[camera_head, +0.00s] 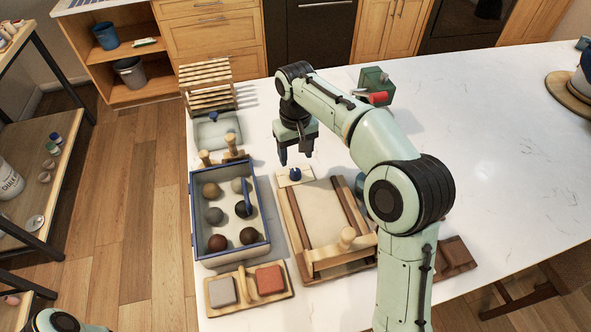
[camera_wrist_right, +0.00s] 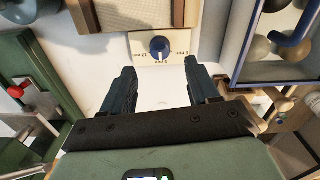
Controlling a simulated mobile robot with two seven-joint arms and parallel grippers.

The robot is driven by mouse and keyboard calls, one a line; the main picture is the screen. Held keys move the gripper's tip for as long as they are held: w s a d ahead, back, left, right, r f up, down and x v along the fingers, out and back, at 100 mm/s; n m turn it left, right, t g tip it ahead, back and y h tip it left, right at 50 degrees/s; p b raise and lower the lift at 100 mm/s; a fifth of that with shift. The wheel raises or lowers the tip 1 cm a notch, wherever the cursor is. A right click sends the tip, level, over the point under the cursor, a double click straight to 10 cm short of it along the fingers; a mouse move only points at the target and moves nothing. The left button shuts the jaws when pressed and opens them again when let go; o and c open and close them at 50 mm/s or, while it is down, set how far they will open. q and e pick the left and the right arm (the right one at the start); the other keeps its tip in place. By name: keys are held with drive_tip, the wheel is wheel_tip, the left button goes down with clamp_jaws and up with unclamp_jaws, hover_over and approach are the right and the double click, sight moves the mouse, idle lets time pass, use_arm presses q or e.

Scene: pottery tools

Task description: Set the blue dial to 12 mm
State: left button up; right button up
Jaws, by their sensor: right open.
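The blue dial (camera_head: 295,174) sits on a small pale plate (camera_head: 308,174) at the far end of the wooden-railed board. In the right wrist view the dial (camera_wrist_right: 160,46) is round and dark blue. Its white mark points down toward the lower label. Small labels stand left, below and right of it; the left one appears to read 12 mm, the others are too small to read surely. My right gripper (camera_head: 296,158) is open and empty near the dial; in the wrist view its fingertips (camera_wrist_right: 161,78) are apart, below the dial. My left gripper is out of view.
A blue-rimmed box (camera_head: 193,222) with several clay balls stands left of the board (camera_head: 320,200). A green device with a red part (camera_head: 377,97) stands behind my right arm. A tray with grey and red blocks (camera_head: 246,302) lies in front. The table's right side is mostly clear.

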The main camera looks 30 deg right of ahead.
sight(296, 171)
wheel_tip(296, 171, down, 7)
drive_tip(key=shift+w+r+b, duration=0.1)
drive_tip(key=shift+b, duration=0.35)
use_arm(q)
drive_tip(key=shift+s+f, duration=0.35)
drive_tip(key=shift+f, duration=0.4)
use_arm(e)
drive_tip(key=c, duration=1)
drive_tip(key=shift+c, duration=0.2)
